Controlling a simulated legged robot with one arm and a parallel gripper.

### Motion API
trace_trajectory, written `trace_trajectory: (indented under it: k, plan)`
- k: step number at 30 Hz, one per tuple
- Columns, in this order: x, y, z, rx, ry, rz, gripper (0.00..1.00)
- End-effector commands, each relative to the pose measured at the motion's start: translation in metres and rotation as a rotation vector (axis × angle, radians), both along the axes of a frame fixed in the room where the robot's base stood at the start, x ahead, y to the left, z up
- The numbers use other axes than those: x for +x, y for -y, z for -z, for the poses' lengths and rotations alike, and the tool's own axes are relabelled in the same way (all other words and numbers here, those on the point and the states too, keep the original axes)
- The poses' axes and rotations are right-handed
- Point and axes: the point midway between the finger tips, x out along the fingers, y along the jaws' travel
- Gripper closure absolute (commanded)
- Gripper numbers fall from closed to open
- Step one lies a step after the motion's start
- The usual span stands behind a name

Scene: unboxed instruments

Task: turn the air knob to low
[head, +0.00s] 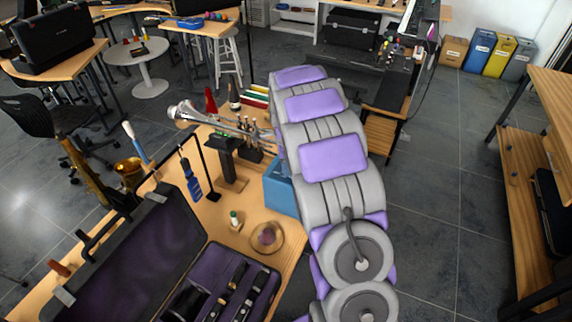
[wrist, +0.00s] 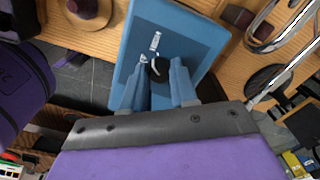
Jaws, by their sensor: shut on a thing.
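The blue box (head: 281,190) stands on the wooden table, partly hidden behind my arm in the head view. In the wrist view the box's blue face (wrist: 195,40) fills the upper middle. A small black knob (wrist: 160,70) sits on that face, below a small pale metal fitting (wrist: 155,41). My gripper (wrist: 161,78) has its two blue fingers on either side of the knob, shut on it. The fingers hide the knob's sides, and I cannot read which setting it points to. My gripper is hidden in the head view.
An open black case with purple lining (head: 188,270) lies left of the box. A round wooden-based item (head: 267,237) and a small bottle (head: 235,219) stand close in front of the box.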

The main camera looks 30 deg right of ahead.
Motion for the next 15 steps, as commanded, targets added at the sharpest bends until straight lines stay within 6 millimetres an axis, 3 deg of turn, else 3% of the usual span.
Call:
trace_trajectory:
  k: [5,15]
  plan:
    - [0.0012,0.0003,-0.0006,-0.001,0.003,0.000,1.00]
    - [0.0012,-0.0002,-0.0019,-0.001,0.002,-0.047,1.00]
